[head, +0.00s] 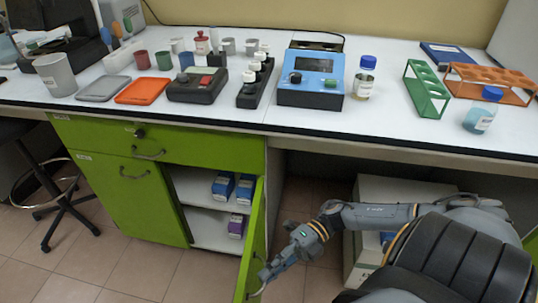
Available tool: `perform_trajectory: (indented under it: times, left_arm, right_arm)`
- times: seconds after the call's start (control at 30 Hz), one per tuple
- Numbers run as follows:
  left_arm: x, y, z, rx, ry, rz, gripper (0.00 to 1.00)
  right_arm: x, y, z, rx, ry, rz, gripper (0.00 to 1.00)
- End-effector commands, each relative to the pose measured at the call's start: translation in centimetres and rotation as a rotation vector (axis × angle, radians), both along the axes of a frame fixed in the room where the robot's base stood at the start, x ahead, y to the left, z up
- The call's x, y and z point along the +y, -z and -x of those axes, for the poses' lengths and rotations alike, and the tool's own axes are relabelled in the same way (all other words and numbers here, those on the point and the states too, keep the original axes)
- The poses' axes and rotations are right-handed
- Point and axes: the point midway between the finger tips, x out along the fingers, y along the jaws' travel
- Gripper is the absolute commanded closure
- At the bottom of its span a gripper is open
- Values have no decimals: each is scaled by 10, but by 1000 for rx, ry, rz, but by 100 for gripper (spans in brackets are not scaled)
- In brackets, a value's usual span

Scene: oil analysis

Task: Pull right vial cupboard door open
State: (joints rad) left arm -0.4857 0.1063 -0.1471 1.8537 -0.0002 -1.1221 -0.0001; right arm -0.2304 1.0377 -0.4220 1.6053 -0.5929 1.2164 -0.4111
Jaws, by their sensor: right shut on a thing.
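The right vial cupboard door (253,235) is a narrow green panel seen nearly edge-on. It stands swung out from the green cabinet, hinged on the right side of the opening. The cupboard's white shelves (204,192) show behind it. My right gripper (266,274) is low at the door's outer edge, on its right side, shut on the door handle (257,292). The grip is small and partly hidden in the picture. My left gripper is not in view.
Blue boxes (223,185) and a purple box (237,225) stand inside the cupboard. The left door (125,195) and the drawer (165,148) are shut. A stool (60,195) stands at left. Tiled floor in front of the cupboard is clear. A white cabinet (350,245) stands under the bench.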

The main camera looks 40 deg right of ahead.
Motion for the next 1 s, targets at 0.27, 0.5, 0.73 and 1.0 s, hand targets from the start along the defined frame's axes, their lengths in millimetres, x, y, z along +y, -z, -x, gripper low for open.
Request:
perform_trajectory:
  times: [0.27, 0.5, 0.73, 1.0]
  left_arm:
    - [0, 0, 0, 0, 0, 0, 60]
    - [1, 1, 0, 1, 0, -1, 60]
    - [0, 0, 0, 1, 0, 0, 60]
    - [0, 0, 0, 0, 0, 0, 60]
  right_arm:
    - [0, 0, -1, -1, 3, 1, 68]
    - [-1, 0, -1, 0, 2, 1, 68]
    - [-29, -3, 1, 2, 3, 4, 68]
    - [-87, -11, 3, 0, 4, 5, 68]
